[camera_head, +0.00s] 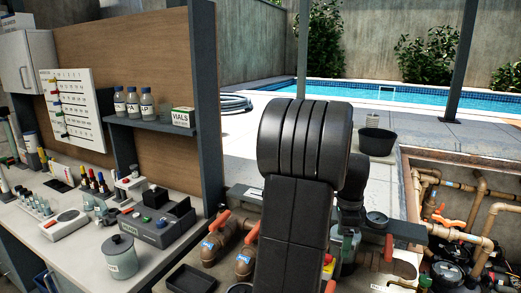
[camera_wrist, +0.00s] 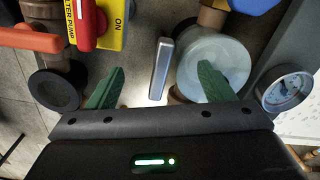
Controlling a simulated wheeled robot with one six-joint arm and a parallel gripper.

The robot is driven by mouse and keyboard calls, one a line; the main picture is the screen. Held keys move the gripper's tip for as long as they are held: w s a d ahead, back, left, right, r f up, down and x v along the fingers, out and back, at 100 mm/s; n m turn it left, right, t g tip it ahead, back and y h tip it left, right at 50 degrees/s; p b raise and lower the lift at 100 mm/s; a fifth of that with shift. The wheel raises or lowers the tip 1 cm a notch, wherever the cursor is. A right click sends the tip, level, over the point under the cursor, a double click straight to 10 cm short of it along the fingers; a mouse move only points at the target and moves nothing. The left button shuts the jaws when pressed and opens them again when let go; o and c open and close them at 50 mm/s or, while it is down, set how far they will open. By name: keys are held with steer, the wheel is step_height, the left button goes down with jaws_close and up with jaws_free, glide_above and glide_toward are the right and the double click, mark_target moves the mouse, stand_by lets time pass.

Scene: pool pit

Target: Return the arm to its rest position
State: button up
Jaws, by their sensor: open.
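My arm (camera_head: 298,185) rises large and dark in the middle of the head view and hides much of what lies behind it. I cannot make out my gripper's fingers there. In the wrist view my gripper (camera_wrist: 159,86) has its two green fingers spread apart. A silver bar-shaped handle (camera_wrist: 160,70) shows between them in the picture, with clear gaps on both sides. A pale round translucent housing (camera_wrist: 205,62) lies behind the right finger. I cannot tell how far either is from the fingers.
In the wrist view, a red switch on a yellow plate (camera_wrist: 112,28), an orange handle (camera_wrist: 28,38) and a gauge (camera_wrist: 287,92) surround the gripper. A bench (camera_head: 75,235) stands left, pipework (camera_head: 455,225) lies in a pit right, and a black tub (camera_head: 376,142) stands behind.

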steer(key=shift+m+b, duration=0.4)
steer(key=shift+m, duration=1.1)
